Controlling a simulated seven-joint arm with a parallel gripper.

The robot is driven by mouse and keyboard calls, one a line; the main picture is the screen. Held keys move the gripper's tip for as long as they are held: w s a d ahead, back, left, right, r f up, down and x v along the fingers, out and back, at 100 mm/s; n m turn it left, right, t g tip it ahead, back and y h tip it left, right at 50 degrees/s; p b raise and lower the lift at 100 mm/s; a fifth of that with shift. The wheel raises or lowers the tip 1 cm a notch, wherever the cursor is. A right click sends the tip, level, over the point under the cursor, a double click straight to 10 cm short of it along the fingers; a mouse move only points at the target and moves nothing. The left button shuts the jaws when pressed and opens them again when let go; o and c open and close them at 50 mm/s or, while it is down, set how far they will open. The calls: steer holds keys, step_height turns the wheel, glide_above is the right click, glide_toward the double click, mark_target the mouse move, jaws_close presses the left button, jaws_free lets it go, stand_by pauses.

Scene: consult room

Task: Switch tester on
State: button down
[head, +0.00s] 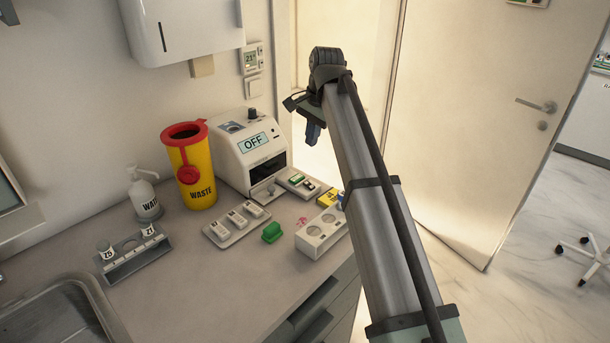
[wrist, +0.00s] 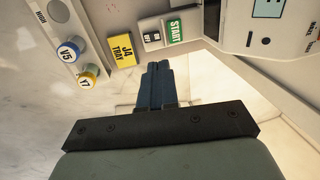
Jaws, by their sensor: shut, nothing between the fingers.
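The tester (head: 262,160) is a white machine on the counter against the wall. Its display (head: 255,142) reads OFF, and a dark opening shows below it. Part of the tester (wrist: 228,22) also shows at the top right of the wrist view. A small switch panel (head: 301,184) with a green part lies in front of the tester's right side. In the wrist view this panel (wrist: 150,32) carries a green START label and a small dark-labelled part. My gripper (head: 312,136) is shut and empty, raised above and right of the panel; its blue fingers (wrist: 157,66) show just below the panel in the wrist view.
A yellow tray label block (wrist: 122,50) and a pale rack (head: 322,234) stand near the panel. A green block (head: 271,232), a strip of small units (head: 236,224), a yellow waste bin (head: 194,180), a bottle (head: 144,196) and a grey rack (head: 135,257) stand farther left.

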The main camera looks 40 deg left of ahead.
mark_target(304, 182)
steer(key=shift+f, duration=0.1)
steer(key=a+f, duration=0.1)
steer(key=f, duration=0.8)
steer(key=a+f, duration=0.1)
steer(key=f, duration=0.3)
steer(key=shift+a+f, duration=0.35)
steer(key=shift+a+f, duration=0.15)
steer(key=shift+f, duration=0.1)
steer(key=shift+d+r, duration=0.25)
steer(key=shift+d, duration=0.55)
step_height(304, 182, up, 14)
steer(key=a, duration=0.2)
steer(key=shift+a+f, duration=0.15)
steer(key=shift+a, duration=0.15)
